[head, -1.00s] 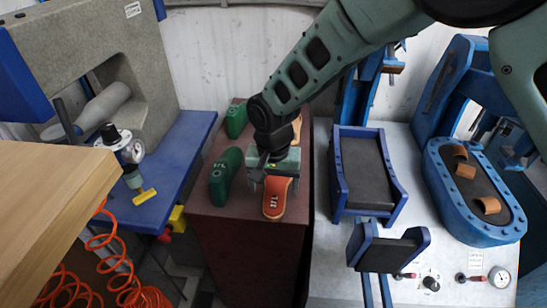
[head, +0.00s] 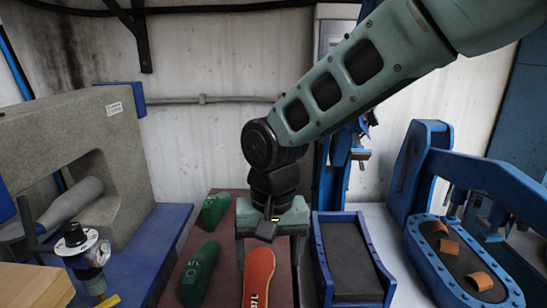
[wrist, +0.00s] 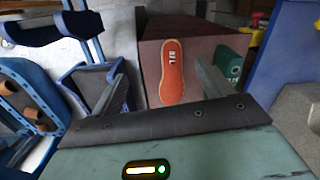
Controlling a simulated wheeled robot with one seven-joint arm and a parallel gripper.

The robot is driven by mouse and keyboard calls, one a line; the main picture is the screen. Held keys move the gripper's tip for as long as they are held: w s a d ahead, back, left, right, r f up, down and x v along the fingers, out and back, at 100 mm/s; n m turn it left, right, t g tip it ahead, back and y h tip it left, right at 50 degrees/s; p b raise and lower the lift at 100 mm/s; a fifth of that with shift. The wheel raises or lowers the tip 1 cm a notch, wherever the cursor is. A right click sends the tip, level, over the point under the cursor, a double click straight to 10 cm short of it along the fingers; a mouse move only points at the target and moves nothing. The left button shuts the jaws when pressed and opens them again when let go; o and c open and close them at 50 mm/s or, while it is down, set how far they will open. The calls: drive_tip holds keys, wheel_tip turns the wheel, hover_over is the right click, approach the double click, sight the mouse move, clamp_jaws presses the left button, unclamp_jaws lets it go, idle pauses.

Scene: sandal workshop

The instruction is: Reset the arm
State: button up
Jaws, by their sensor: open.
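My gripper (head: 268,245) is open and empty, pointing down over the dark red table. Its two fingers also show spread apart in the wrist view (wrist: 162,78). My arm reaches in from the upper right.
Two green shoe lasts (head: 201,273) (head: 215,211) lie on the table's left side. A blue tray with a dark pad (head: 352,267) stands right of it. A blue press (head: 455,265) holding tan pieces is farther right. A grey machine (head: 110,150) stands left.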

drive_tip(key=s+d+n, duration=0.6)
drive_tip(key=s+d, duration=0.9)
drive_tip(key=s, duration=0.2)
drive_tip(key=shift+s+d+r, duration=0.2)
drive_tip(key=shift+d+r, duration=0.05)
drive_tip(key=shift+r, duration=0.1)
